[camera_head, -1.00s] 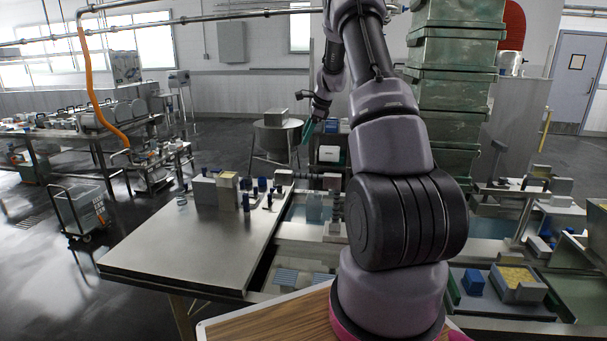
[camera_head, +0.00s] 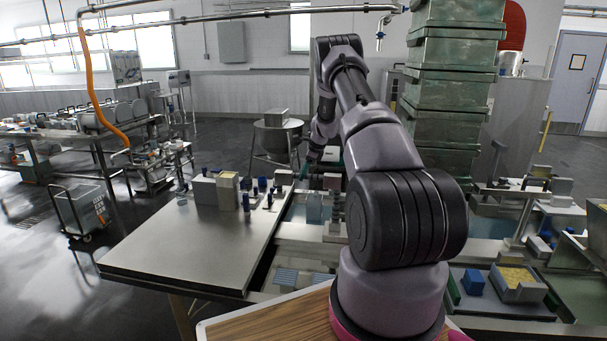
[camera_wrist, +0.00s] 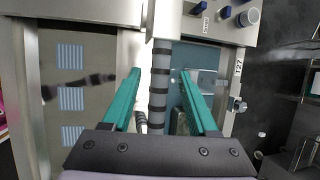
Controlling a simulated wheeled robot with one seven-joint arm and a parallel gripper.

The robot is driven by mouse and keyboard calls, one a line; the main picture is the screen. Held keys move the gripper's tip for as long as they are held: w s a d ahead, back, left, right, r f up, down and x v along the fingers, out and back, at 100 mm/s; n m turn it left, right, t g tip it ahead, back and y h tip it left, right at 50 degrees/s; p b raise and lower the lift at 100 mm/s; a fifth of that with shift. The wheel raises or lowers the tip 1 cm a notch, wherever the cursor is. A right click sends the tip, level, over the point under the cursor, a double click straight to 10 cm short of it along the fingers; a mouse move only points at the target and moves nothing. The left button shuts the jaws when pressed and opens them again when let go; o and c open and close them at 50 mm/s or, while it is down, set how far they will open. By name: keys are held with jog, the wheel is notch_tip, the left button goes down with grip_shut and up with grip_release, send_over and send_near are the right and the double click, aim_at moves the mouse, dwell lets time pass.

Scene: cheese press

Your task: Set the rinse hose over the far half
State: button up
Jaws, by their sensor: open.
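My gripper (camera_wrist: 160,74) is open, its two teal fingers pointing down over the sink in the wrist view. A grey hose with black bands (camera_wrist: 158,96), which looks like the rinse hose, runs between and below the fingers, along the divider of two basins. I cannot tell whether the fingers touch it. The left basin (camera_wrist: 101,62) has several slotted patches on its floor. The right basin (camera_wrist: 182,56) is bluish and holds a pale block (camera_wrist: 207,78). In the head view my gripper (camera_head: 306,168) is small at the basins' far end, partly hidden.
A steel table (camera_head: 170,250) with blocks and blue-topped bottles (camera_head: 246,203) stands left of the basins. A funnel-shaped tank (camera_head: 277,138) is behind. Stacked green crates (camera_head: 455,90) rise at the right. An orange hose (camera_head: 93,85) hangs far left. The table's front is clear.

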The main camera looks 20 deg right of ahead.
jog(key=shift+w+a+f, duration=0.1)
jog(key=shift+f, duration=0.2)
grip_shut()
dwell(1.3)
